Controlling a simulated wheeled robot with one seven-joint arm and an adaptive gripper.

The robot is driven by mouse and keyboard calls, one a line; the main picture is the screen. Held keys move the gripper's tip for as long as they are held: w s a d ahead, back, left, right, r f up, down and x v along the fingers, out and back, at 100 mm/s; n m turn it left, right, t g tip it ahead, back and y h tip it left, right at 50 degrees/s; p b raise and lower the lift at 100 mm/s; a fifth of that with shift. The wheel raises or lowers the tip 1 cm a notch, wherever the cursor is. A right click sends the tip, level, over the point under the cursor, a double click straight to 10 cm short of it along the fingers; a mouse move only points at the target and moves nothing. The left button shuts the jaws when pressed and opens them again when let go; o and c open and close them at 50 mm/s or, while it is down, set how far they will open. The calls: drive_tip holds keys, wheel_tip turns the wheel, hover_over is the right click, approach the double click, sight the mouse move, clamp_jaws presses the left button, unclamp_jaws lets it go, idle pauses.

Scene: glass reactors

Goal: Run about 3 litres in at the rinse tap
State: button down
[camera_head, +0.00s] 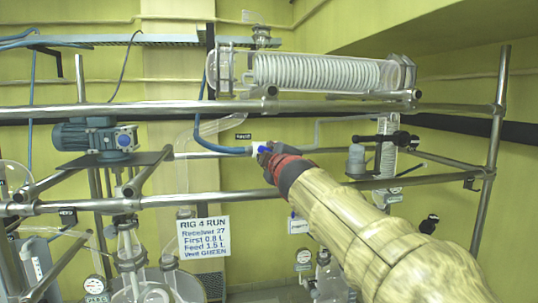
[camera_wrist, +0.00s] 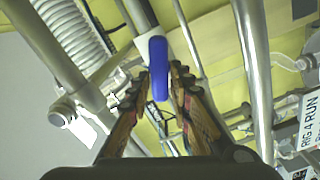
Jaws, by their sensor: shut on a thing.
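The rinse tap (camera_head: 255,148) is a small white body on the rig's middle rail, with a blue hose (camera_head: 205,125) running into it from the left. A small dark tag (camera_head: 243,136), too small to read surely, sits just above it. Its blue lever (camera_wrist: 158,68) stands between my fingers in the wrist view. My gripper (camera_head: 267,158) is at the tap, shut on the blue lever; the fingers also show in the wrist view (camera_wrist: 161,88). My arm and gripper hide part of the tap in the head view.
Steel rails (camera_head: 150,109) cross in front. A glass coil condenser (camera_head: 320,73) lies above. A blue motor (camera_head: 95,135) is at left, glass vessel (camera_head: 150,287) low left. A sign (camera_head: 203,238) reads "RIG 4 RUN, Receiver 27, First 0.8 L, Feed 1.5 L, Vent GREEN".

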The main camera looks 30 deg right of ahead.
idle(0.3)
drive_tip(key=c, duration=1.7)
unclamp_jaws()
drive_tip(key=shift+s, duration=0.1)
drive_tip(key=shift+v, duration=3.7)
drive_tip(key=shift+f, duration=0.1)
